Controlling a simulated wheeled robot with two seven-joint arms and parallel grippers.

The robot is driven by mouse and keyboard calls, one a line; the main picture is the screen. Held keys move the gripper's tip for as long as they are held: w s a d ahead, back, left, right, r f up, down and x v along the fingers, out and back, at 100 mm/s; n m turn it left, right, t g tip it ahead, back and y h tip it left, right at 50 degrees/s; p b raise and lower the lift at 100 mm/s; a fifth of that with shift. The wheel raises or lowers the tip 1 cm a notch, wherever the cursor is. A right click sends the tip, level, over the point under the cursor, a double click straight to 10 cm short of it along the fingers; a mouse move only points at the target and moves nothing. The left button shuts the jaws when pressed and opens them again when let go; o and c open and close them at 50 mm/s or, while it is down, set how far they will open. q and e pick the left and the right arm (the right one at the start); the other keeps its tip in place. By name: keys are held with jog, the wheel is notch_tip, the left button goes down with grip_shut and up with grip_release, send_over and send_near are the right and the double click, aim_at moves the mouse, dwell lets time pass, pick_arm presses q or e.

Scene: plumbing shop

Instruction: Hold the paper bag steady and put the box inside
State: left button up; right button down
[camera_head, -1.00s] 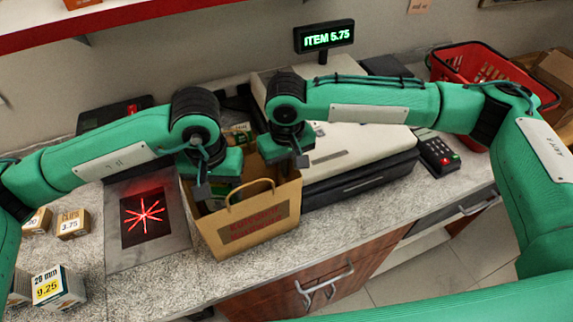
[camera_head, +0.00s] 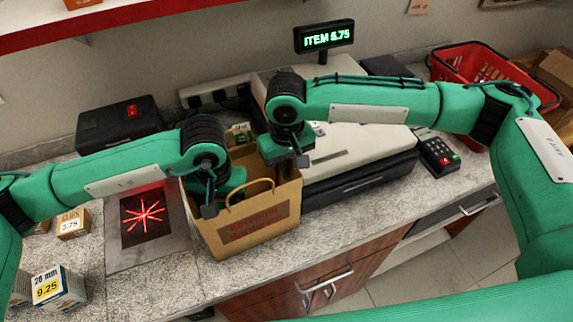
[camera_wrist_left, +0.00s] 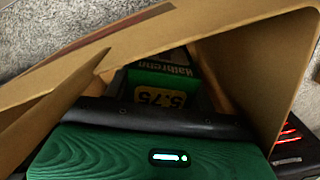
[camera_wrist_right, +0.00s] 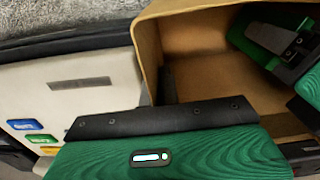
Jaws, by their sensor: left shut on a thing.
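The brown paper bag (camera_head: 262,232) stands upright and open on the counter, with a looped handle on its front. My left gripper (camera_head: 208,208) is down in the left side of the bag's mouth. It is shut on the dark green box (camera_wrist_left: 165,82), which shows a yellow 5.75 label in the left wrist view, inside the bag's walls (camera_wrist_left: 268,70). The head view hides this box. My right gripper (camera_head: 300,158) is at the bag's right rim; the right wrist view shows the bag wall (camera_wrist_right: 150,55) meeting it.
A scanner plate (camera_head: 143,218) with red light lies left of the bag. Priced boxes (camera_head: 58,288) stand at the far left. A pale register (camera_head: 350,150) and card terminal (camera_head: 437,152) are right of the bag. A red basket (camera_head: 490,65) stands at the back right.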

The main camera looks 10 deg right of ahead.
pick_arm(q)
jog(key=o, duration=1.2)
notch_tip(320, 180, up, 12)
pick_arm(e)
jog(key=c, duration=1.6)
grip_release()
